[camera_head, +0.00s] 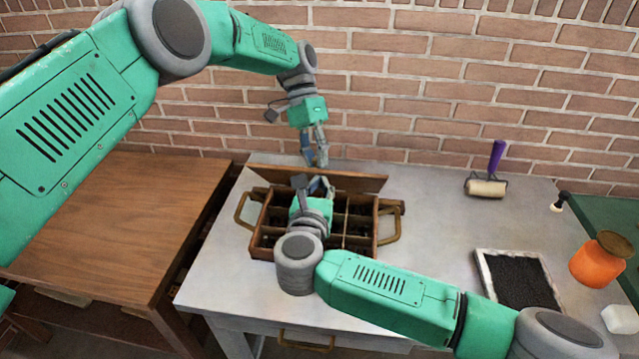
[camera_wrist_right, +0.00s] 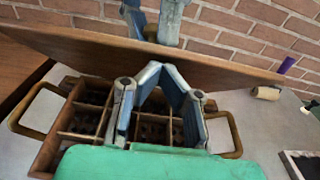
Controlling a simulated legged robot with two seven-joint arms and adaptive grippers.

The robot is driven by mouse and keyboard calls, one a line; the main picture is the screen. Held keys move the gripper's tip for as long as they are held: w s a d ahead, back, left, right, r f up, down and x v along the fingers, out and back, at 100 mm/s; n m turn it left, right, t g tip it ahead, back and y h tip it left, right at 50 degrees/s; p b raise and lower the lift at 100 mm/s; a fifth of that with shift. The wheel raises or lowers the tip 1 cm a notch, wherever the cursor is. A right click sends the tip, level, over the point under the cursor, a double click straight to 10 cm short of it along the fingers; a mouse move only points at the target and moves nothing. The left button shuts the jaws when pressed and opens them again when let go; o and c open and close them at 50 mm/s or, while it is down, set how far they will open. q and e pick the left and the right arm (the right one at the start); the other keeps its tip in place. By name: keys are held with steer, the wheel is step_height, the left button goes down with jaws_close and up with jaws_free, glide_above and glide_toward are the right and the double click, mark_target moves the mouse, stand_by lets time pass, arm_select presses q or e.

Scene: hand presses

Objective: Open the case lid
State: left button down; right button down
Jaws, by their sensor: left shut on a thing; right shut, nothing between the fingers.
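The wooden case (camera_head: 258,240) sits on the grey table, its compartments showing from above. Its lid (camera_head: 360,182) stands raised along the back edge; in the right wrist view the lid (camera_wrist_right: 225,70) spans behind the compartments as a wide brown panel. My left gripper (camera_head: 317,158) comes down from above and is shut on the lid's upper edge; its fingers also show in the right wrist view (camera_wrist_right: 158,25). My right gripper (camera_head: 316,183) is shut and empty above the case, in front of the lid. My right arm hides part of the compartments.
Brass-coloured handles (camera_head: 390,222) stick out at the case's sides. A purple-handled roller (camera_head: 487,186), a black-filled tray (camera_head: 520,280) and an orange jar (camera_head: 598,262) stand to the right. A brick wall (camera_head: 450,80) rises behind. A wooden table (camera_head: 110,220) stands left.

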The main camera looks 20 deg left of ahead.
arm_select(q)
steer(key=shift+r, duration=0.1)
arm_select(e)
steer(key=shift+w+r, duration=0.1)
steer(key=shift+w+a+r, duration=0.15)
steer(key=shift+w+r, duration=0.6)
steer(key=shift+r, duration=0.05)
arm_select(q)
steer(key=shift+s+f, duration=0.15)
steer(key=shift+f, duration=0.05)
arm_select(e)
steer(key=shift+w+r, duration=0.1)
arm_select(q)
steer(key=c, duration=1.4)
jaws_free()
steer(key=shift+f, duration=0.1)
steer(key=shift+r, duration=0.2)
arm_select(e)
steer(key=shift+f, duration=0.2)
